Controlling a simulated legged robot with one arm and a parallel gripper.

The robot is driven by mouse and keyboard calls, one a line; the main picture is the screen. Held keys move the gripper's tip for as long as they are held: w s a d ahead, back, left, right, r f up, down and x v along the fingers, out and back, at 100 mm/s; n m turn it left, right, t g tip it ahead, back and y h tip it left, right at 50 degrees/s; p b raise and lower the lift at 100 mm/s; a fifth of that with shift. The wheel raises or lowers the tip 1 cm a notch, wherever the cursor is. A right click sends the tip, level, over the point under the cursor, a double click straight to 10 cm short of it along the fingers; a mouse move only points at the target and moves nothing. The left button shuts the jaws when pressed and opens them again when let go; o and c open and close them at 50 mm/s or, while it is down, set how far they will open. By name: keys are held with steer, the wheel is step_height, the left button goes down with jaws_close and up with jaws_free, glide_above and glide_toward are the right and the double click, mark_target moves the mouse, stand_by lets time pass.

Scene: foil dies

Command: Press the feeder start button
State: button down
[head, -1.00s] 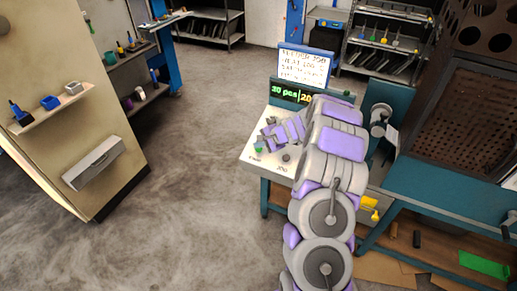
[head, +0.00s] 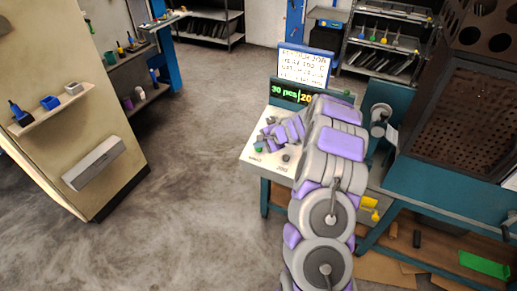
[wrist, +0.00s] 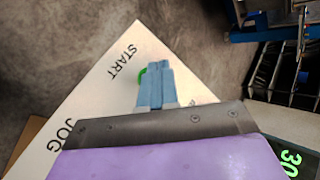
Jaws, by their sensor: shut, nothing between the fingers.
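The feeder control panel is a white sloped top (head: 258,166) with START and JOG labels, seen in the head view and the wrist view (wrist: 95,95). The green start button (head: 258,148) is at its left. In the wrist view only a green edge of the button (wrist: 142,76) shows; my fingers hide the rest. My gripper (wrist: 158,66) is shut and empty, its blue fingertips over or right beside the button. I cannot tell whether they touch it. A dark round JOG button (head: 286,158) lies to the right of the start button.
Behind the panel stand a lit display (head: 290,95) reading "30 pcs" and a white text board (head: 304,66). A teal machine with a perforated plate (head: 465,110) is at the right. A beige cabinet (head: 60,130) stands at the left, with open grey floor between.

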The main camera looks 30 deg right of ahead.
steer(key=shift+f, duration=0.35)
steer(key=shift+w+d+f+b, duration=0.15)
steer(key=shift+f+b, duration=0.2)
steer(key=shift+f, duration=0.15)
stand_by(0.9)
steer(key=shift+r, duration=0.15)
steer(key=shift+a+r+p, duration=0.2)
steer(key=shift+r+p, duration=0.3)
steer(key=shift+r, duration=0.25)
steer(key=shift+s+a+r+p, duration=0.15)
steer(key=shift+r+p, duration=0.1)
steer(key=shift+r, duration=0.15)
steer(key=shift+s+a+r+p, duration=0.1)
steer(key=shift+s+r+p, duration=0.1)
steer(key=shift+r, duration=0.2)
steer(key=shift+s+a+r+p, duration=0.2)
steer(key=shift+r+p, duration=0.25)
steer(key=shift+r, duration=0.35)
steer(key=shift+s+a+r+p, duration=0.1)
steer(key=shift+a+r+p, duration=0.1)
steer(key=shift+r+p, duration=0.4)
